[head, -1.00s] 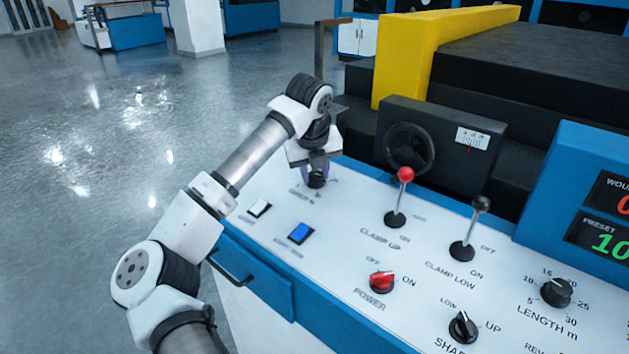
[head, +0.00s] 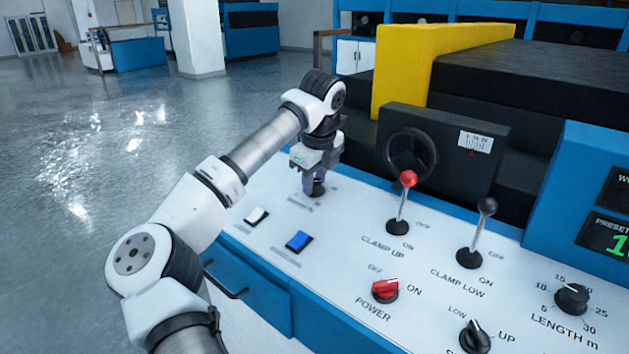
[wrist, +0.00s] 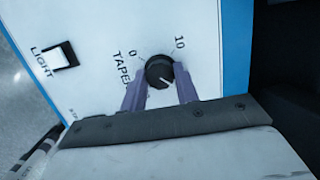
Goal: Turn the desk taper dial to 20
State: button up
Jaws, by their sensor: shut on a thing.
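The taper dial (wrist: 160,71) is a round black knob on the white desk panel, with the marks 0 and 10 beside it. A short white line on its face points toward the lower right in the wrist view, away from both marks. The 20 mark is not visible. My gripper (wrist: 160,88) has its purple fingers on either side of the knob and is shut on it. In the head view my gripper (head: 316,187) is down at the dial (head: 318,191), which is small and partly covered there.
A white light switch (wrist: 60,56) and a blue switch (head: 299,241) are near the dial. The red-knobbed clamp lever (head: 404,200), black-knobbed lever (head: 480,230) and red power knob (head: 385,290) stand to the right. A black handwheel (head: 412,155) is behind.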

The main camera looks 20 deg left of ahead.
dwell(0.4)
jog(key=o, duration=1)
jog(key=shift+r, duration=0.15)
jog(key=b+v, duration=0.1)
jog(key=v, duration=1.2)
jog(key=shift+s+d+r, duration=0.1)
jog(key=shift+d+r, duration=0.05)
jog(key=shift+r, duration=0.1)
